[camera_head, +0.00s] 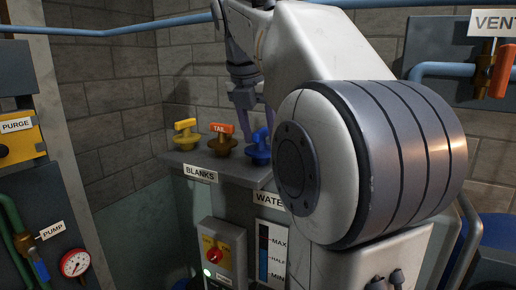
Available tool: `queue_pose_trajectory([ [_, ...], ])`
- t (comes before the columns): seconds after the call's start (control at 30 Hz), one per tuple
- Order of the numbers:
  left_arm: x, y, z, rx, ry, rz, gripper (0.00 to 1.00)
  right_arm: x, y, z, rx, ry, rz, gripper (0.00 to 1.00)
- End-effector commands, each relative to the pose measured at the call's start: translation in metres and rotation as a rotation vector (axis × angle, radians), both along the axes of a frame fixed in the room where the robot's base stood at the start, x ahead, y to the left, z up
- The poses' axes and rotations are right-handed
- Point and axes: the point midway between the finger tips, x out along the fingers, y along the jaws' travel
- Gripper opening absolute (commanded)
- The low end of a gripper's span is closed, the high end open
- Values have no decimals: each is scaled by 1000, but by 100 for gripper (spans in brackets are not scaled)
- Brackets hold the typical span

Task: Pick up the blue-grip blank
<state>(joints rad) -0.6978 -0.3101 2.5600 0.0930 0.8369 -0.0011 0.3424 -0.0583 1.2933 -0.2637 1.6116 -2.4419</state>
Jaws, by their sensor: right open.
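The blue-grip blank (258,148) stands at the right end of the visible row on the shelf labelled BLANKS (196,172). My right arm's large link hides the shelf to its right. My right gripper (257,124) points down at the blue grip, with its fingers close above or around it; I cannot tell whether they touch. The gripper is open. My left gripper is not in view.
Below are a red-knob control box (217,251) and a water gauge (271,257). A brick wall (105,100) stands behind.

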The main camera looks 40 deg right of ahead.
Motion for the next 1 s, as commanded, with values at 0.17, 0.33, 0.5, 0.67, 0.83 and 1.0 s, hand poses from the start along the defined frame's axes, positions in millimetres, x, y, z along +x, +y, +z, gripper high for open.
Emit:
queue_pose_trajectory([
  [0.17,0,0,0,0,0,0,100,-1,-4,-4,-1,-1,-4,55],
  [0.33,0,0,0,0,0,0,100,-1,-4,-4,-1,-1,-4,36],
  [0.5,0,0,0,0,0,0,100,-1,-4,-3,-1,-1,-4,0],
  [0.67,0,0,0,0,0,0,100,-1,-4,-3,-1,-1,-3,0],
  [0.83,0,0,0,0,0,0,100,-1,-3,-3,-1,-1,-3,0],
  [1.0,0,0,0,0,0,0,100,-1,-3,-3,-1,-1,-3,0],
])
